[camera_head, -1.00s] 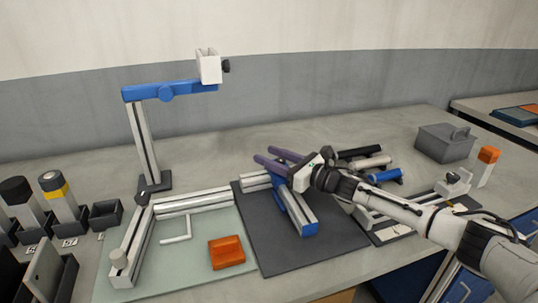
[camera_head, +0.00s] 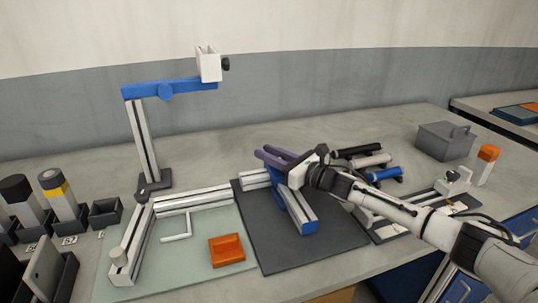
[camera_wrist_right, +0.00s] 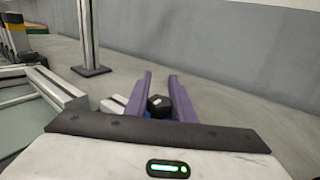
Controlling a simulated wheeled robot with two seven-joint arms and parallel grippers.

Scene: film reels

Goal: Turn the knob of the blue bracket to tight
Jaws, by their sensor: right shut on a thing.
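My right gripper (camera_head: 264,153) has purple fingers and reaches over the bracket from the right. In the right wrist view, a black knob (camera_wrist_right: 158,104) sits between the purple fingers of this gripper (camera_wrist_right: 160,82), with a bit of blue (camera_wrist_right: 157,115) below it. The gripper is shut on the knob. Which way the knob is turned cannot be read. My left gripper is not in view.
A post with a blue arm (camera_head: 185,87) stands behind on the left. An orange block (camera_head: 226,250) and a hex key (camera_head: 177,238) lie on the pale mat. Several dark, white and blue handled items (camera_head: 384,175) lie right of the gripper. A grey box (camera_head: 445,142) stands back right.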

